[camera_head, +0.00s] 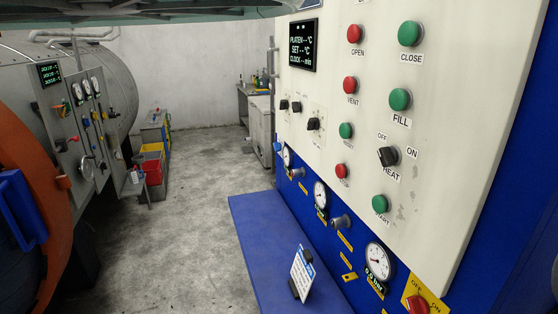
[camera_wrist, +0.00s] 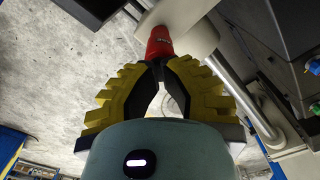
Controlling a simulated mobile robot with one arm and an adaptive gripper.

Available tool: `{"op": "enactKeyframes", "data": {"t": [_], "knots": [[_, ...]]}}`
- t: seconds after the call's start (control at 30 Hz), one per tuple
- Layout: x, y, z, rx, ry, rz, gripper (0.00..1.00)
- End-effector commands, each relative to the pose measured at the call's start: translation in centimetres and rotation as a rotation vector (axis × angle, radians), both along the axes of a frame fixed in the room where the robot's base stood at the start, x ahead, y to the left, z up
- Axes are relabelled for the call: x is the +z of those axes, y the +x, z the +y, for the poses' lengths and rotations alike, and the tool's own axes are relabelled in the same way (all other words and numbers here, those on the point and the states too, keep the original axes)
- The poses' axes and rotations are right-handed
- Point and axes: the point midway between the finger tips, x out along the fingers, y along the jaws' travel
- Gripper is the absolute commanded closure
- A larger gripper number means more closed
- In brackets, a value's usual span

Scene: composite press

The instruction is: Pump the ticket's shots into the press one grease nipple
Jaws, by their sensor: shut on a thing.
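In the wrist view my gripper (camera_wrist: 160,72), with its yellow ridged fingers, has its tips closed on the lower end of a red cylindrical piece (camera_wrist: 160,43). I cannot tell what this red piece belongs to. My gripper does not show in the head view. A white and blue ticket card (camera_head: 302,270) stands tilted in a black holder near the press panel; its writing is too small to read. Grey fittings (camera_head: 340,221) stick out of the blue lower panel (camera_head: 330,258) beside the gauges. I cannot tell which is press one's grease nipple.
The white control panel (camera_head: 440,170) carries red and green buttons and knobs. A blue ledge (camera_head: 262,235) runs along its foot. A large round vessel with an orange rim (camera_head: 45,175) stands at left. Red bins (camera_head: 151,165) stand farther back. The concrete floor (camera_head: 190,220) between is clear.

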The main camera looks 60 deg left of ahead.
Motion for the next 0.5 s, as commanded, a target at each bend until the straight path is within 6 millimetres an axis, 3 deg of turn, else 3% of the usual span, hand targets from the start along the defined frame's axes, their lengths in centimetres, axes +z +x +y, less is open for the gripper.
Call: {"op": "enactKeyframes", "data": {"t": [0.5], "knots": [[1.3, 0.0, 0.1, 0.005, -0.001, 0.0, 1.0]]}}
